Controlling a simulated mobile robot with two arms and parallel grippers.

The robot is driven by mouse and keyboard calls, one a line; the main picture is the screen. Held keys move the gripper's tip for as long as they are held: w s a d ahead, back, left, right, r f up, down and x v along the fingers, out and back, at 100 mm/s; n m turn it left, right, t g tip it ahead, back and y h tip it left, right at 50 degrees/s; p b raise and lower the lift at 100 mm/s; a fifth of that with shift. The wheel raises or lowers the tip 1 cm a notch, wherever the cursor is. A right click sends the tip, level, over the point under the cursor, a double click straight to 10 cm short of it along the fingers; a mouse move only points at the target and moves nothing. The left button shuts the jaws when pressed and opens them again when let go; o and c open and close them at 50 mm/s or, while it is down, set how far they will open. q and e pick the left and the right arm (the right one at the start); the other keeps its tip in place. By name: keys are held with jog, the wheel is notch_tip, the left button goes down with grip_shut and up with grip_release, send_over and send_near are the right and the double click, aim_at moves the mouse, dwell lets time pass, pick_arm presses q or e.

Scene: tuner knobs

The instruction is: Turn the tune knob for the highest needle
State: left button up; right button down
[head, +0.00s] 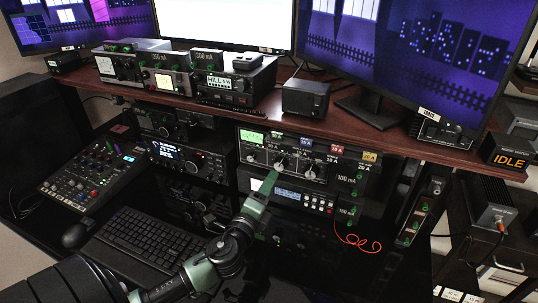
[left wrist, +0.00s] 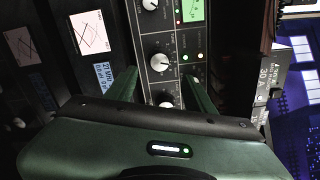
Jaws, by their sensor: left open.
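The tuner (head: 297,178) is a dark panel under the wooden shelf, with a lit green needle meter (head: 252,137) at its left. A row of white-marked knobs includes a left knob (head: 250,157), a middle knob (head: 280,163) and a right knob (head: 310,172). My left gripper (head: 270,178) is open just in front of the middle knob. In the left wrist view, a knob (left wrist: 160,62) shows between and beyond the fingertips (left wrist: 159,75); contact cannot be told. The meter (left wrist: 192,10) is partly cropped there. My right gripper is not in view.
A radio with a lit display (head: 287,192) sits directly below the tuner. The shelf (head: 375,137) overhangs close above. A red cable (head: 357,241) hangs at right. A keyboard (head: 143,238) and a mixer (head: 93,172) lie at left.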

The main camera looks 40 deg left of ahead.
aim_at(279, 167)
pick_arm(q)
jog(key=shift+p+x, duration=0.6)
jog(key=shift+x, duration=3.3)
jog(key=shift+a, duration=0.15)
grip_shut()
